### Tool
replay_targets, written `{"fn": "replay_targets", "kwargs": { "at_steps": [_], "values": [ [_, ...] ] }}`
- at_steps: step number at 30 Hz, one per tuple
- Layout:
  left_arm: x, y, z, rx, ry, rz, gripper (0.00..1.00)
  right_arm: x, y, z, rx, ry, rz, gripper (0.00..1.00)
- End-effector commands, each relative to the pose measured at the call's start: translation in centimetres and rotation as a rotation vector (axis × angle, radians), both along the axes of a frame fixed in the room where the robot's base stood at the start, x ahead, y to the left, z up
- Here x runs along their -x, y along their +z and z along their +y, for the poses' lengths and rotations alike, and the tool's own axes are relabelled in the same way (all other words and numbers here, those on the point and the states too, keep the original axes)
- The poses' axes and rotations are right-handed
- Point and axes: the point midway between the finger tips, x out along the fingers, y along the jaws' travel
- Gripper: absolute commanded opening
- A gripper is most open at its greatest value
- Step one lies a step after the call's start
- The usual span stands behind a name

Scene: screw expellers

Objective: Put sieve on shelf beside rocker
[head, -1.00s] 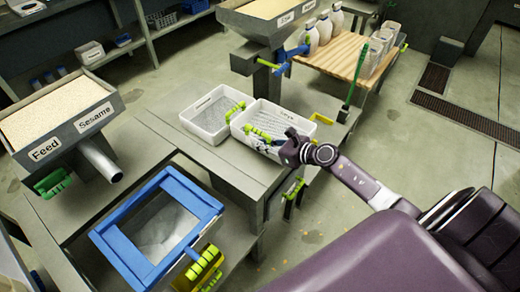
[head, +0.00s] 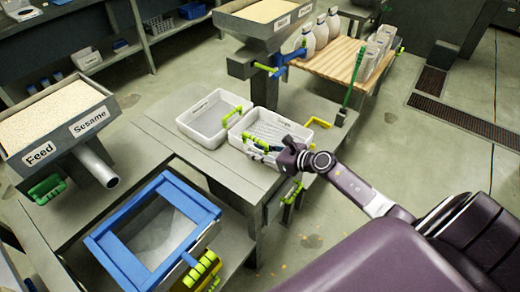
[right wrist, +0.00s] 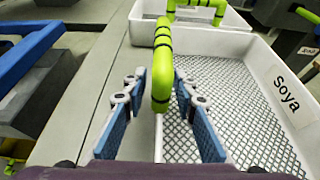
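A white sieve (head: 309,133) with a mesh floor and a "Soya" label sits on the grey bench. It also shows in the right wrist view (right wrist: 225,75), with a green handle (right wrist: 161,90) on its near wall. My right gripper (right wrist: 161,85) has its blue-padded fingers on either side of this handle, with gaps visible on both sides. In the head view my right gripper (head: 270,150) is at the sieve's near wall. A blue-framed unit (head: 118,262), perhaps the rocker, stands at lower left. My left gripper is not in view.
A second white mesh tray (head: 198,133) with a green handle stands close beside the sieve. A Feed/Sesame hopper (head: 40,153) is at left. Bench space at left is bare.

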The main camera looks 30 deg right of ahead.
Motion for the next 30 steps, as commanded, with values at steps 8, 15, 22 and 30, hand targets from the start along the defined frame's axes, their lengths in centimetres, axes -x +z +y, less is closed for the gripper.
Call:
{"fn": "replay_targets", "kwargs": {
  "at_steps": [8,15,22,30],
  "values": [
    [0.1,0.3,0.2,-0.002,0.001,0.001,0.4,1.8,0.9,-0.8,0.003,0.0,0.002,0.26],
    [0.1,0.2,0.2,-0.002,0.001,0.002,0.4,5.3,2.4,-2.2,0.003,0.002,0.003,0.26],
    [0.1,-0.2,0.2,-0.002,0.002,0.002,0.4,8.2,3.7,-3.3,0.002,0.001,0.003,0.26],
    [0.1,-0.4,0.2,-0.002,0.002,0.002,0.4,10.0,4.7,-4.1,0.0,0.0,0.001,0.26]
  ]
}}
